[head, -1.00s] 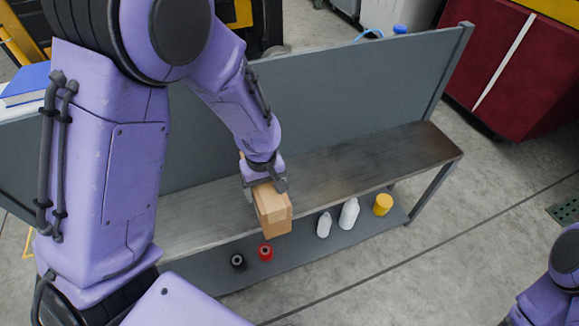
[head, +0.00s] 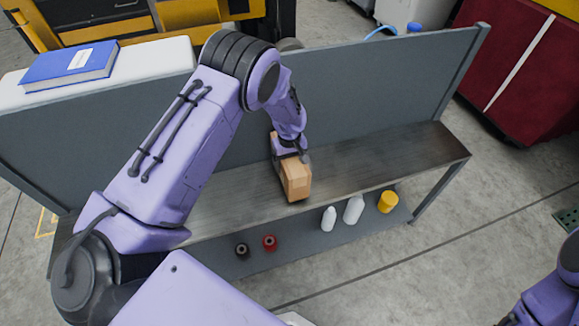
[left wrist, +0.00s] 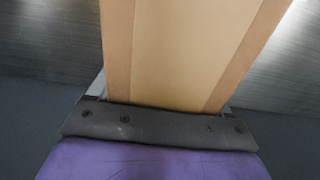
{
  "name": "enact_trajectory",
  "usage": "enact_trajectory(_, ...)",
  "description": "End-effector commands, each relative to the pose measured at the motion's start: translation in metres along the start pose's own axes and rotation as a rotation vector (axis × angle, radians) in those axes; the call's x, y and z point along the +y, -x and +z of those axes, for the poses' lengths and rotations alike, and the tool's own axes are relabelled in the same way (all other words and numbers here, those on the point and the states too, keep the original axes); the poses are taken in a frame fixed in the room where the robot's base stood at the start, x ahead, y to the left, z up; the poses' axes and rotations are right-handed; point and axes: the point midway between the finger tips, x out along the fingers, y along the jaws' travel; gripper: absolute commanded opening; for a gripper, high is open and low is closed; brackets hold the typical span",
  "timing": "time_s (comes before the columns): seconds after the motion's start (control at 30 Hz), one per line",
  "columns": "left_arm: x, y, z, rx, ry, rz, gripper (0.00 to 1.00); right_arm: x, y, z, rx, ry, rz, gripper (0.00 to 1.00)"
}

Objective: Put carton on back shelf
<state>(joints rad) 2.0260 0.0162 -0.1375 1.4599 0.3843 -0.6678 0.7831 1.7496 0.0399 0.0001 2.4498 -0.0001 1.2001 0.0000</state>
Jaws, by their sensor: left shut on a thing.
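The carton (head: 297,180) is a small brown box with a lighter tape band. It is at the shelf top (head: 380,164), near its front edge, in the head view; I cannot tell whether it rests on the surface. My left gripper (head: 290,155) is shut on the carton's rear end. In the left wrist view the carton (left wrist: 190,50) fills the space ahead of the gripper (left wrist: 160,105). A grey back panel (head: 370,85) rises behind the shelf top. My right arm shows only at the lower right edge of the head view, and its gripper is outside the picture.
On the lower shelf (head: 315,243) stand a black spool (head: 242,250), a red spool (head: 269,242), two white bottles (head: 353,210) and a yellow container (head: 388,201). A blue book (head: 70,65) lies on a white surface behind the panel. The shelf top right of the carton is clear.

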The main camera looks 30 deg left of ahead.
Motion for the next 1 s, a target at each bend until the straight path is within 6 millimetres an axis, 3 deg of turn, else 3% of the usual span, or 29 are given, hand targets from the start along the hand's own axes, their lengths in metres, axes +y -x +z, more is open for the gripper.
enact_trajectory(0.2,-0.001,-0.022,0.002,-0.003,0.000,-0.001,0.06,0.001,0.009,-0.004,0.000,0.000,0.000,0.43)
enact_trajectory(0.57,-0.001,-0.028,0.001,-0.002,-0.001,0.000,0.06,0.001,0.005,-0.002,0.000,0.000,0.000,0.43)
enact_trajectory(0.6,-0.001,-0.028,0.002,-0.003,-0.001,-0.002,0.92,0.001,0.006,-0.003,0.000,0.000,0.000,0.43)
enact_trajectory(0.63,-0.001,-0.027,0.002,-0.004,-0.001,-0.002,1.00,0.001,0.006,-0.003,0.000,0.000,0.000,0.43)
enact_trajectory(0.87,-0.001,-0.025,0.002,-0.003,0.000,-0.002,1.00,0.001,0.008,-0.003,0.000,0.000,0.000,0.43)
enact_trajectory(1.0,0.000,-0.008,0.001,0.000,-0.001,0.001,1.00,0.000,0.005,-0.002,0.000,0.000,0.000,0.43)
